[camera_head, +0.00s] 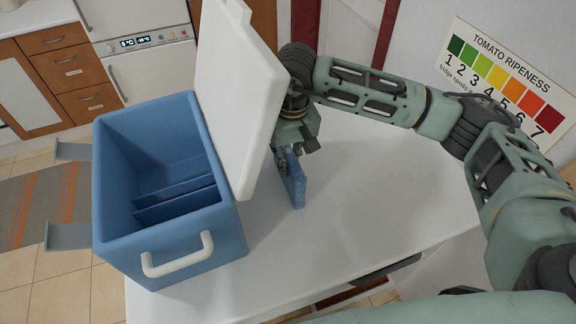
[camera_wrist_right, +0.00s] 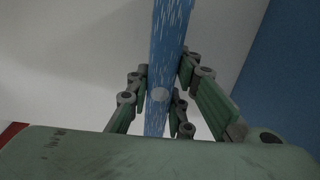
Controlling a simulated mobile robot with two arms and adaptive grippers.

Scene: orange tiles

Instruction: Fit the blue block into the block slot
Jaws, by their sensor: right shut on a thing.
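The blue block (camera_head: 295,184) is a thin, flat slab held roughly upright just above or on the white counter; whether it touches cannot be told. My right gripper (camera_head: 290,150) is shut on its upper part. In the right wrist view the block (camera_wrist_right: 170,40) runs as a speckled blue strip between the fingers of the gripper (camera_wrist_right: 160,98). The block slot (camera_head: 176,196) appears as a narrow gap between thin blue dividers inside the open blue cooler box (camera_head: 190,244), left of the block. My left gripper is not in view.
The cooler's white lid (camera_head: 232,90) stands open between the box and my right gripper. A white handle (camera_head: 180,256) is on the box's near side. The white counter (camera_head: 370,200) is clear to the right. A tomato ripeness chart (camera_head: 505,80) is at the upper right.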

